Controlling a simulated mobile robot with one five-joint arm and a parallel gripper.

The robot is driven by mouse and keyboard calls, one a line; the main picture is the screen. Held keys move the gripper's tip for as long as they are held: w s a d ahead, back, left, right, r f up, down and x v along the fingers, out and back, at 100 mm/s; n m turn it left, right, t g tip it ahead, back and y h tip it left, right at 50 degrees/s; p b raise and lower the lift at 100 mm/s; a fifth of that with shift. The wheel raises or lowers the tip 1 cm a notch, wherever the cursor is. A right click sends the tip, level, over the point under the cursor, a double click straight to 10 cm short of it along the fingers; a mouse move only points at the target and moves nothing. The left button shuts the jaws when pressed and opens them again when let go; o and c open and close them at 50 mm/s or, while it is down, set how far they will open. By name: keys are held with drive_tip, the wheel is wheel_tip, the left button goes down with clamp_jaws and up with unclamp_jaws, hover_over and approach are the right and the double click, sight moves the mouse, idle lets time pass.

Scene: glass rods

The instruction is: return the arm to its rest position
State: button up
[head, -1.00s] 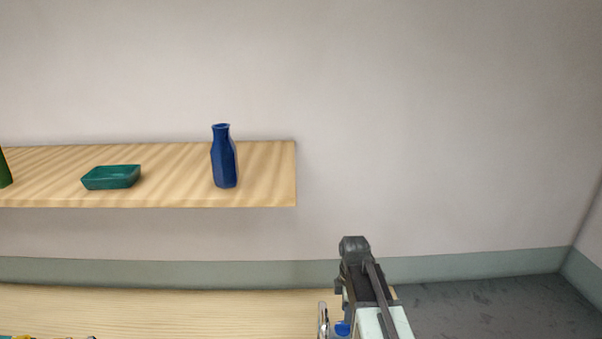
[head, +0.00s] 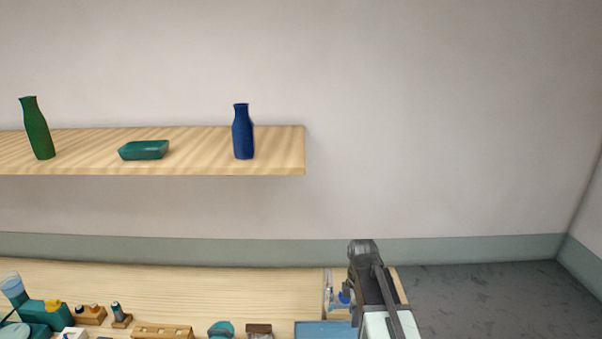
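My arm (head: 377,298) rises from the bottom edge, right of the middle, in the head view. A pale link and dark struts lead up to a dark joint (head: 362,248) at its top. No gripper fingers can be made out; whatever lies beyond the joint is hidden behind the arm. I see nothing held.
A wooden worktop (head: 200,285) carries a blue mat (head: 322,329), a wooden rack (head: 162,332) and teal equipment (head: 44,314). Above, a shelf (head: 280,150) holds a green bottle (head: 37,130), teal dish (head: 145,150) and blue bottle (head: 242,133). Grey floor (head: 490,295) is clear at right.

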drive_tip(key=s+f+m+b, duration=0.9)
drive_tip(key=f+m+b, duration=0.4)
drive_tip(key=m, duration=0.4)
drive_tip(key=shift+s+d+f+m, duration=0.3)
drive_tip(key=shift+f+m, duration=0.05)
drive_tip(key=shift+m, duration=0.05)
